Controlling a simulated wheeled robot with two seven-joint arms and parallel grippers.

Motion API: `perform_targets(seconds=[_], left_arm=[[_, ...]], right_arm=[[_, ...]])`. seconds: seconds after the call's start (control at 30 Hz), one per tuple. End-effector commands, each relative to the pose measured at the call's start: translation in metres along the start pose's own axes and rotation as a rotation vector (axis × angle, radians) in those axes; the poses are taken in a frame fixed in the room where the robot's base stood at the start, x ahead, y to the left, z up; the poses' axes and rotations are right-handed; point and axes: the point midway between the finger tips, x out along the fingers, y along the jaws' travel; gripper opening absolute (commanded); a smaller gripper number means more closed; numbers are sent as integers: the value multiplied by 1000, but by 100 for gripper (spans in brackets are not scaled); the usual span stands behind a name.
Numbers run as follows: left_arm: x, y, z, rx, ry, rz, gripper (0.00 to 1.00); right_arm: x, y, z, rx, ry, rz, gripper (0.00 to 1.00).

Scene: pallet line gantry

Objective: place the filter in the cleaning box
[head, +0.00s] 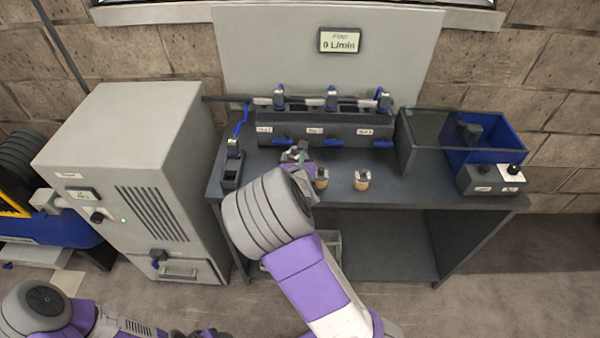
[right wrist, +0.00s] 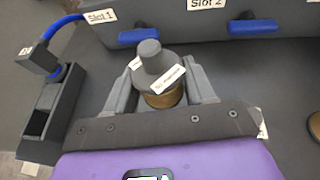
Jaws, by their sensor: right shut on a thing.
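The filter (right wrist: 160,75) shows in the right wrist view as a dark grey capped cylinder with a knob on top, a white label and a brass-coloured lower part. My right gripper (right wrist: 160,92) is shut on it, one finger on each side. In the head view my right gripper (head: 297,156) is over the bench in front of the slot rack, and my wrist hides most of the filter. Whether the filter touches the bench is unclear. An open dark box with a blue inside (head: 505,145), perhaps the cleaning box, stands at the bench's right end. My left gripper is not visible.
Two small brass-and-white pieces (head: 362,180) (head: 322,179) stand on the bench right of my gripper. The slot rack (head: 330,133) with blue handles is behind. A small dark holder (head: 232,172) stands left. A control box (head: 490,178) with knobs sits before the blue-lined box.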

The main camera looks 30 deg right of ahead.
Motion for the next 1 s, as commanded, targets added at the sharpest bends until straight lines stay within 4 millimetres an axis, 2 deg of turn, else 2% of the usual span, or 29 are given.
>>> perform_targets(seconds=[0.17, 0.4, 0.77, 0.8, 0.87, 1.0], left_arm=[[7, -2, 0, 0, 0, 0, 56], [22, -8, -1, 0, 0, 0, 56], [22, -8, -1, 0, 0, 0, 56], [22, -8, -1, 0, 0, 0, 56], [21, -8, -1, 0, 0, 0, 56], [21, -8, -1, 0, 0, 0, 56]], right_arm=[[6, 0, -14, -1, 0, 1, 24], [18, 0, -43, -1, 0, 1, 24], [19, 1, -46, -2, -1, 2, 24], [19, 1, -46, -1, -1, 2, 56], [19, 1, -46, -1, -1, 2, 65], [19, 1, -45, -1, -1, 2, 65]])
